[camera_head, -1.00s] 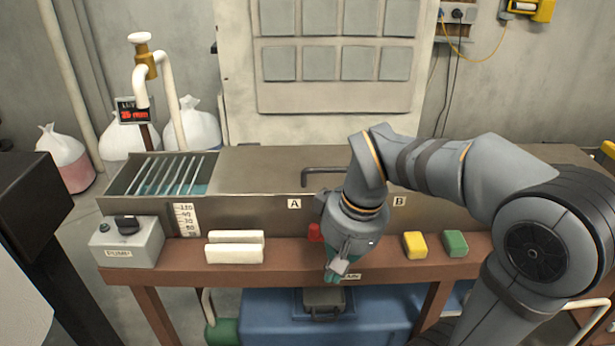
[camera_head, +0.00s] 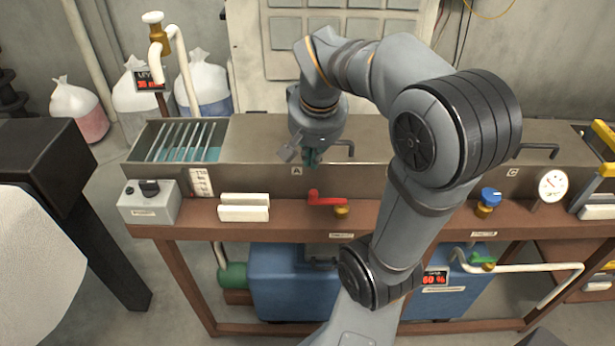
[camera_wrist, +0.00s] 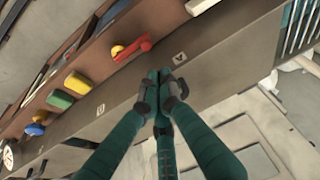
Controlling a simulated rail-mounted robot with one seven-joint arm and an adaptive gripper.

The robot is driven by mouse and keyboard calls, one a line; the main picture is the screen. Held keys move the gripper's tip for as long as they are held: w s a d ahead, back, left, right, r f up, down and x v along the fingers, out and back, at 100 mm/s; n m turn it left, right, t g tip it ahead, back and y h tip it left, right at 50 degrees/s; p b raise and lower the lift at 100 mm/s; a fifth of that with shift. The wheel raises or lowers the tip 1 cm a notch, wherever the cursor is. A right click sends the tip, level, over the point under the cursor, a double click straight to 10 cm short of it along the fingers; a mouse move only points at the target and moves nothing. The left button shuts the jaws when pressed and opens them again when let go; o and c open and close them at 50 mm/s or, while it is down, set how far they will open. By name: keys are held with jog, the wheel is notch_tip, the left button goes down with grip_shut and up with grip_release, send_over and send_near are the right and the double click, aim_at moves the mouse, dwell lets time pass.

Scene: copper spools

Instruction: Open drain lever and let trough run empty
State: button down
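The red drain lever (camera_head: 327,198) lies across its brass valve (camera_head: 342,212) on the brown bench ledge, its arm pointing left along the trough. It also shows in the wrist view (camera_wrist: 132,48). The long metal trough (camera_head: 258,180) stands behind it, with teal liquid (camera_head: 213,154) visible under the grate at its left end. My gripper (camera_head: 312,158) is above the trough near label A, up and behind the lever, apart from it. In the wrist view its teal fingers (camera_wrist: 160,76) come together at the tips with nothing seen between them.
White blocks (camera_head: 243,213) and a pump switch box (camera_head: 149,203) stand left on the ledge. A blue-topped valve (camera_head: 488,199) and a gauge (camera_head: 551,187) stand right. A blue tank (camera_head: 285,285) sits below.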

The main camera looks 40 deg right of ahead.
jog(key=b+x, duration=0.1)
jog(key=x, duration=0.9)
jog(key=shift+w+a, duration=0.1)
jog(key=shift+a, duration=0.05)
